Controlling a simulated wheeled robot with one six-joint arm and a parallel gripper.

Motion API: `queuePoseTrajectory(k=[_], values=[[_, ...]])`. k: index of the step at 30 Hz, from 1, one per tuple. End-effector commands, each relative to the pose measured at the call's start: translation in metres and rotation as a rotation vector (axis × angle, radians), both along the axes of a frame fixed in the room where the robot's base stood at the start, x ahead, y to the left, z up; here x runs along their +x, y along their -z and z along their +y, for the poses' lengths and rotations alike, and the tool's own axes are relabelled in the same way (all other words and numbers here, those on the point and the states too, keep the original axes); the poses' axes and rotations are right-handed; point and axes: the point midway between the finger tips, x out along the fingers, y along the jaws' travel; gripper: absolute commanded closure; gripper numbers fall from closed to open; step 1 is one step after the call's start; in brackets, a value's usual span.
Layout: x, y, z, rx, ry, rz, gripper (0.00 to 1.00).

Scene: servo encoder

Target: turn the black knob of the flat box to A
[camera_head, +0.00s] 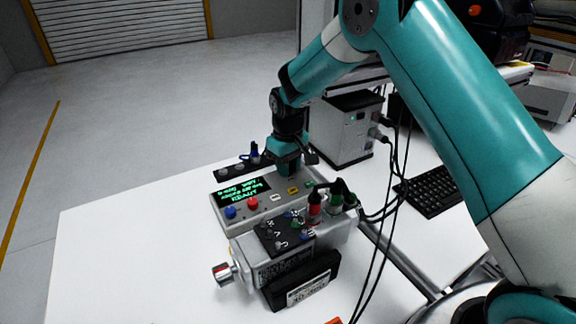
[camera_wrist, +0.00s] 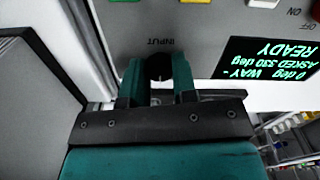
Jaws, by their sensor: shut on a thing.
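The flat box (camera_head: 262,208) is a grey console with a green-lit screen and coloured buttons on top, lying on the white table. My gripper (camera_head: 287,166) is down at its far edge, right of the screen. In the wrist view the two teal fingers of my gripper (camera_wrist: 157,72) are shut on the black knob (camera_wrist: 158,66), one on each side. The word INPUT stands beside the knob, upside down. The fingers hide much of the knob and its pointer, and I see no letter A. The screen (camera_wrist: 268,59) shows 0 deg, ASKED 330 deg and READY.
A silver motor (camera_head: 258,255) with a black terminal plate stands in front of the box. Red and green plugs (camera_head: 315,206) with black cables are right of it. A grey cabinet (camera_head: 345,130) and a keyboard (camera_head: 435,190) stand behind. The table's left side is clear.

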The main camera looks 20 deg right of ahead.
Motion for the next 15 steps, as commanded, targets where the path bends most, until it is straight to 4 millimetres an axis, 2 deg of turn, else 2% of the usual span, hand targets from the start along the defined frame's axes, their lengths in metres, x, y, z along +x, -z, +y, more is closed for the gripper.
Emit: queuePoseTrajectory(k=[8, 9, 12, 15], values=[[0.0018, -0.0016, 0.0002, 0.001, 0.001, -0.007, 0.98], [0.0018, -0.0017, 0.0002, 0.001, 0.001, -0.007, 0.67], [0.0014, -0.0014, 0.0002, 0.001, 0.001, -0.006, 0.48], [0.001, -0.001, 0.0001, 0.001, 0.001, -0.004, 0.48]])
